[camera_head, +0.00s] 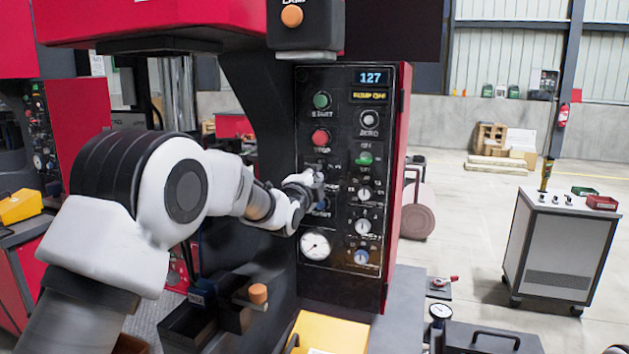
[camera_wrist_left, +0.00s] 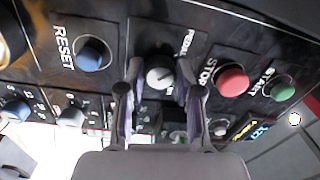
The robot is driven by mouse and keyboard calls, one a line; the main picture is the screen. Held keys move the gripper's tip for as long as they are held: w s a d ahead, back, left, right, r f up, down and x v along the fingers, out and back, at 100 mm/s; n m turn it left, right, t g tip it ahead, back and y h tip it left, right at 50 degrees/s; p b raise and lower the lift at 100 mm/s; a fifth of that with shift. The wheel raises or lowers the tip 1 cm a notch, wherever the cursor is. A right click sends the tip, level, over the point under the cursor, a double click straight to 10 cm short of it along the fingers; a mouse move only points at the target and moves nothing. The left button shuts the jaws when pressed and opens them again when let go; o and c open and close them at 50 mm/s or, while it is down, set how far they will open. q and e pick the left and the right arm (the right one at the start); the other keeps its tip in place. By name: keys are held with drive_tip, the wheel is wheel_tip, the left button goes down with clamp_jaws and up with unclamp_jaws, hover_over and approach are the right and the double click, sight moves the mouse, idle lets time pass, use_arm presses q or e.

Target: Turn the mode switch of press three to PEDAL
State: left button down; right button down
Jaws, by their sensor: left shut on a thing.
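The control panel (camera_head: 340,278) of the press faces me, with a display reading 127 at its top. My left gripper (camera_head: 312,188) is at the panel's left column, below the red STOP button (camera_head: 320,138), and covers the mode switch in the head view. In the left wrist view the mode switch (camera_wrist_left: 159,74) is a dark round knob with a pale mark on its face. The fingers of my left gripper (camera_wrist_left: 160,84) stand on both sides of it, shut on it. The word PEDAL is printed at its upper right there. The exact pointer direction is unclear.
A blue RESET button (camera_wrist_left: 91,54) and a red STOP button (camera_wrist_left: 231,80) flank the switch closely. A pressure gauge (camera_head: 315,246) sits below. A yellow block (camera_head: 325,335) is in front of the press. A grey cabinet (camera_head: 560,245) stands on open floor at right.

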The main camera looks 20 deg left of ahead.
use_arm(q)
drive_tip(key=shift+r, duration=0.25)
drive_tip(key=c, duration=1.1)
unclamp_jaws()
drive_tip(key=shift+c, duration=0.2)
drive_tip(key=o, duration=0.4)
drive_tip(key=shift+w+d, duration=0.1)
drive_tip(key=shift+w, duration=0.05)
drive_tip(key=shift+w+d+f, duration=0.1)
drive_tip(key=shift+d+f, duration=0.05)
drive_tip(key=shift+f, duration=0.05)
drive_tip(key=shift+s, duration=0.25)
drive_tip(key=s, duration=1.1)
drive_tip(key=shift+s+a+f, duration=0.2)
drive_tip(key=shift+s, duration=0.05)
